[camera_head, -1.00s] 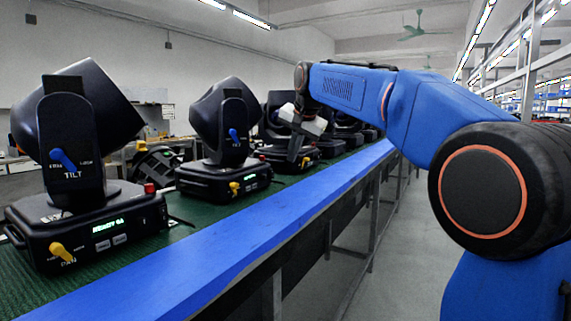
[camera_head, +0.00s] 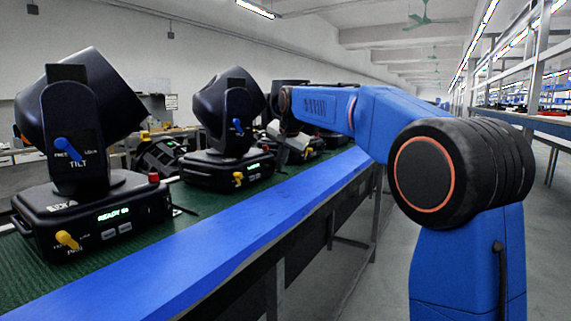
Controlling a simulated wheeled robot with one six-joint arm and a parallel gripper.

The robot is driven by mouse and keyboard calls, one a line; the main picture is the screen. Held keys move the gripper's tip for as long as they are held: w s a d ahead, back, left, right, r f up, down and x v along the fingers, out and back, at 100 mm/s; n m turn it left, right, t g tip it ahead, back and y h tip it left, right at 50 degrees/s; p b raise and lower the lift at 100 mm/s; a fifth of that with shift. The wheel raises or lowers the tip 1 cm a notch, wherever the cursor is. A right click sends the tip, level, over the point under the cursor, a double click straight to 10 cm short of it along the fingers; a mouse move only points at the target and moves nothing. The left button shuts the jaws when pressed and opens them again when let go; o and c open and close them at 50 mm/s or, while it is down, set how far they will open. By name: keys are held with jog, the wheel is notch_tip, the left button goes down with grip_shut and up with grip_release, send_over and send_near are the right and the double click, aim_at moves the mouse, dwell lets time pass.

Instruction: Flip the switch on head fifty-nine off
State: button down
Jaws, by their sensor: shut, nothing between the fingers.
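The nearest moving head (camera_head: 75,125) stands on its black base at the left. Its green display (camera_head: 114,215) reads READY and a number, possibly 59, too blurred to be sure. A small red switch (camera_head: 153,177) sits on the base's right side; its position cannot be told. A blue TILT lever (camera_head: 68,150) and a yellow PAN lever (camera_head: 67,240) show on this head. My gripper (camera_head: 282,159) is shut and empty, pointing down beyond the second head (camera_head: 228,115), small and partly merged with the dark heads behind it.
The heads stand in a row on a green bench top (camera_head: 185,197) with a blue front edge (camera_head: 200,245). More heads are further back, partly behind my arm. A grey floor aisle (camera_head: 365,270) lies to the right of the bench, with shelving (camera_head: 545,75) beyond.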

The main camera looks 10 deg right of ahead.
jog(key=shift+a, duration=0.1)
dwell(0.3)
jog(key=shift+w+f+y, duration=0.1)
jog(key=shift+f+y, duration=0.05)
jog(key=shift+y, duration=0.15)
jog(key=shift+a+f+t+y, duration=0.1)
jog(key=shift+t+y, duration=0.3)
jog(key=shift+t, duration=0.4)
jog(key=shift+f, duration=0.15)
jog(key=shift+w, duration=0.1)
jog(key=shift+a, duration=0.1)
